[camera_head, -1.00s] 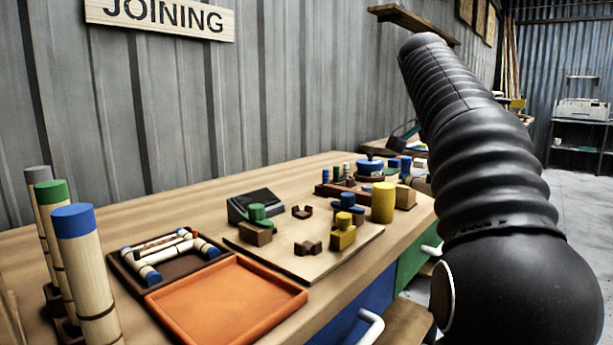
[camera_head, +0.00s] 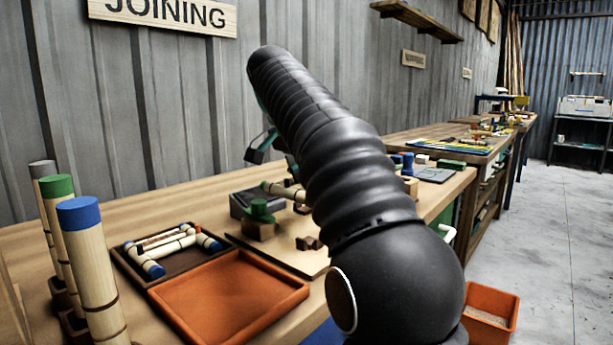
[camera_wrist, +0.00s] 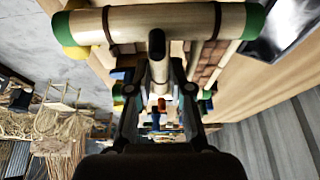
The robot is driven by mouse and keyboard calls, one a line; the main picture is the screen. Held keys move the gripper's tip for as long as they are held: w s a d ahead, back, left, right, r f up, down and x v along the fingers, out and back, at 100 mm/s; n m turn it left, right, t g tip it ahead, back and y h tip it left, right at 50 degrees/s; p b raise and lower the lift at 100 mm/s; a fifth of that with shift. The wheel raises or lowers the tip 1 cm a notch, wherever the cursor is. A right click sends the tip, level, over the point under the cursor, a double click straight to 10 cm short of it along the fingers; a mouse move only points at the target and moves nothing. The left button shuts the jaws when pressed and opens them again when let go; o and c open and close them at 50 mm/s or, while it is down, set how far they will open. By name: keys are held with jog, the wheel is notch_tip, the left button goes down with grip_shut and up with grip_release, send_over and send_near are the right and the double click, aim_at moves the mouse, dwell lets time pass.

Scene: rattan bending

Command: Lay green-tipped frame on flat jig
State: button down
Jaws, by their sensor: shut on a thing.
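The green-tipped frame (camera_wrist: 205,20) spans the top of the wrist view, a pale rattan bar with dark bindings and green ends at left and right. My gripper (camera_wrist: 158,80) is shut on a short pale piece of this frame, whose rounded end shows between the fingers. In the head view, part of the pale frame (camera_head: 283,190) shows left of my arm, above the work area. The light board of the flat jig (camera_head: 278,257) lies on the bench, with a green clamp (camera_head: 259,212) and brown corner blocks. My arm hides its right part and most of my gripper.
An empty orange tray (camera_head: 225,305) and a dark tray (camera_head: 122,265) with a blue-tipped frame are left of the board. Upright rattan poles with blue, green and grey caps (camera_head: 78,212) stand at the far left. A black device (camera_head: 243,203) sits behind the green clamp.

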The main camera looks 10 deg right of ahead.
jog(key=shift+f+b, duration=1.35)
jog(key=shift+f, duration=1.9)
jog(key=shift+f, duration=0.15)
jog(key=c, duration=1)
grip_release()
notch_tip(320, 180, up, 3)
jog(key=p, duration=0.3)
jog(key=shift+r, duration=2.95)
jog(key=shift+s, duration=0.1)
